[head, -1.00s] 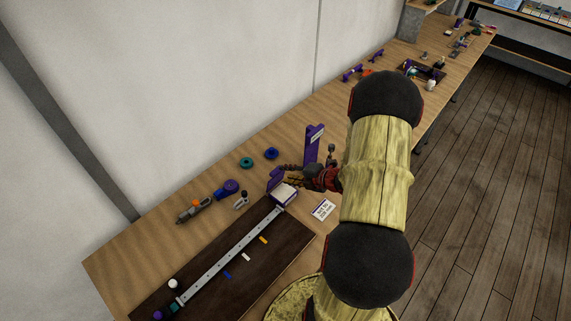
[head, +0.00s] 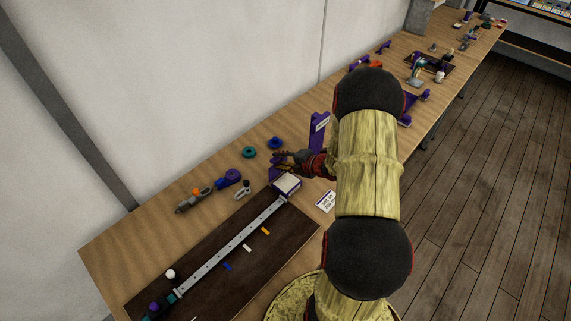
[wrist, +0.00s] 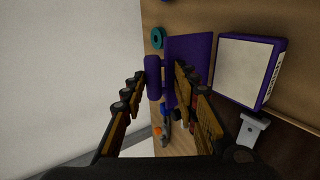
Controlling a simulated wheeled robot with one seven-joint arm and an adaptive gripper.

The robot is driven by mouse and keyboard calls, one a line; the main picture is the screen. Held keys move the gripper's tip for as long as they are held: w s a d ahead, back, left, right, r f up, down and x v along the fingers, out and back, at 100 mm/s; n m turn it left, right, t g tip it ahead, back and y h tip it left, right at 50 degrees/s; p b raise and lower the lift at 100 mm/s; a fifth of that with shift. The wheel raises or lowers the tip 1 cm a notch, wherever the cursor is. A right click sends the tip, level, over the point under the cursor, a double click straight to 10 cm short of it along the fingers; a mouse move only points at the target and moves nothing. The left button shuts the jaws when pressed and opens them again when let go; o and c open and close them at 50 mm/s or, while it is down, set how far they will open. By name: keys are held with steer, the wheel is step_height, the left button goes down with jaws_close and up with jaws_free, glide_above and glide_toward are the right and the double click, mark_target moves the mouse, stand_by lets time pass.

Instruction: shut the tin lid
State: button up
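The tin (head: 287,184) is a small purple box with a pale top face, at the far end of the dark board. In the wrist view the tin (wrist: 247,70) is at right. Its purple lid (head: 276,172) stands raised on the wall side of the tin. In the wrist view the lid (wrist: 192,50) is a purple panel with a rounded bar (wrist: 152,77) along its outer side. My gripper (head: 282,157) is above the lid. In the wrist view its fingers (wrist: 158,82) are apart, with the bar between them in the picture; contact cannot be told.
A dark board (head: 190,305) carries a long metal rail (head: 230,245). A purple upright post (head: 319,128) stands behind my gripper. Teal (head: 249,152) and blue (head: 275,142) rings, and a grey tool (head: 192,202), lie near the wall. A label card (head: 326,202) lies right of the tin.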

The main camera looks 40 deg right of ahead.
steer(key=shift+r, duration=0.1)
steer(key=c, duration=0.5)
steer(key=shift+s+p, duration=0.3)
steer(key=shift+s, duration=1.2)
jaws_close()
steer(key=shift+f, duration=0.2)
steer(key=shift+s+f, duration=0.1)
steer(key=shift+s+d+f, duration=0.1)
steer(key=shift+s+f, duration=0.1)
steer(key=shift+s, duration=0.4)
steer(key=shift+s+f, duration=0.2)
steer(key=shift+s, duration=0.35)
steer(key=shift+s+d+f+b, duration=0.1)
steer(key=shift+s+f+b, duration=0.25)
steer(key=shift+s+f, duration=0.55)
steer(key=shift+r, duration=0.1)
